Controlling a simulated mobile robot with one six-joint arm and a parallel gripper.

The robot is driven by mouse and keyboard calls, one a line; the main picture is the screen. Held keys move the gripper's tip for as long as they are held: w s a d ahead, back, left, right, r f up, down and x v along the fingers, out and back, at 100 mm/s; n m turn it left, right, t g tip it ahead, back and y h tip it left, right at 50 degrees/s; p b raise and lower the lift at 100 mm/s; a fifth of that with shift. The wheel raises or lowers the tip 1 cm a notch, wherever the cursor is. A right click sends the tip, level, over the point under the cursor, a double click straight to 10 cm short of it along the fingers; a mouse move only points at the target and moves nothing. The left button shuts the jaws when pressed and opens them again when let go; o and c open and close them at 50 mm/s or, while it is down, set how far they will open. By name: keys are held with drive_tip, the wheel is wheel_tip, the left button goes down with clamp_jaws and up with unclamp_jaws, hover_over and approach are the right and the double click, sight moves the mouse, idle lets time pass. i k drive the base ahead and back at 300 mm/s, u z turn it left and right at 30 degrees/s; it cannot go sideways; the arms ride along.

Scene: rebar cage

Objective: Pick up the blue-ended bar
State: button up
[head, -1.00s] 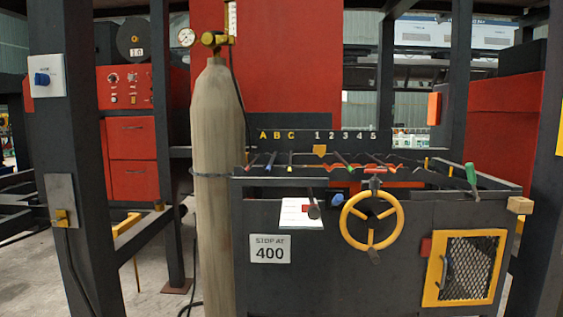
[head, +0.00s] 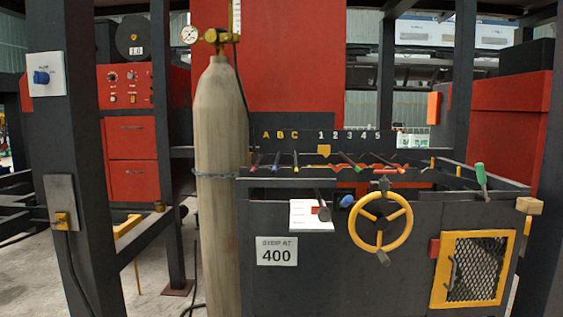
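The blue-ended bar (head: 276,161) lies under the letter B at the back left of the dark bench (head: 400,222), its blue tip toward me. A red-ended bar (head: 257,161) lies just to its left under A, and a yellow-ended bar (head: 296,161) just to its right under C. How the bars are supported is too small to tell. My gripper is not in view.
A tall tan gas cylinder (head: 220,180) stands at the bench's left end, close to the bars. A yellow handwheel (head: 381,246), a dark lever (head: 322,206) and a mesh door (head: 475,268) are on the bench front. Dark posts (head: 75,170) stand left.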

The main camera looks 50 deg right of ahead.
sight(273, 171)
drive_tip(key=u, duration=0.05)
drive_tip(key=i, duration=1)
